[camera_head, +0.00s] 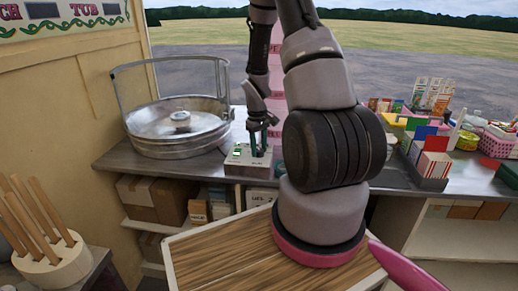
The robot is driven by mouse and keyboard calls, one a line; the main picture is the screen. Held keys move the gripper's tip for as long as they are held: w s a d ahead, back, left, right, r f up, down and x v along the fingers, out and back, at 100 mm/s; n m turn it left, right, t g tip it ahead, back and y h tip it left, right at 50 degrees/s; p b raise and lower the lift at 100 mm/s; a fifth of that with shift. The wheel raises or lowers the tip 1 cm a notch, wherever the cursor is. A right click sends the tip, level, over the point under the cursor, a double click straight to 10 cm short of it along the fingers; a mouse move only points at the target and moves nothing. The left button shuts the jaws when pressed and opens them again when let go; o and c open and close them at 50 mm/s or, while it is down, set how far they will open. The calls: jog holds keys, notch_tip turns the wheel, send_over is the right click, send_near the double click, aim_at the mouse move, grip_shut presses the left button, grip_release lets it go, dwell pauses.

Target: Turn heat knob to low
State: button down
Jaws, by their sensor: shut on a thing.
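A small pale control box (246,173) stands at the front edge of the steel counter, right of the round steel pan. My gripper (261,153) points down onto its top, with its fingers shut at the heat knob. Dark green shows at the fingertips. The knob is mostly hidden between the fingers, so its setting cannot be read. Small markings on the box's top and front are too small to read.
The large round steel pan (180,145) with a raised clear guard fills the counter's left. A wooden block with sticks (52,260) stands at lower left. Packets, cartons and a pink basket (497,141) crowd the counter's right. Boxes (150,197) sit on shelves below.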

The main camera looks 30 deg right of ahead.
jog(key=m, duration=0.5)
jog(key=shift+w, duration=0.1)
jog(key=shift+m, duration=0.3)
dwell(0.4)
jog(key=shift+c, duration=1.9)
grip_release()
notch_tip(320, 180, up, 11)
jog(key=shift+a, duration=0.25)
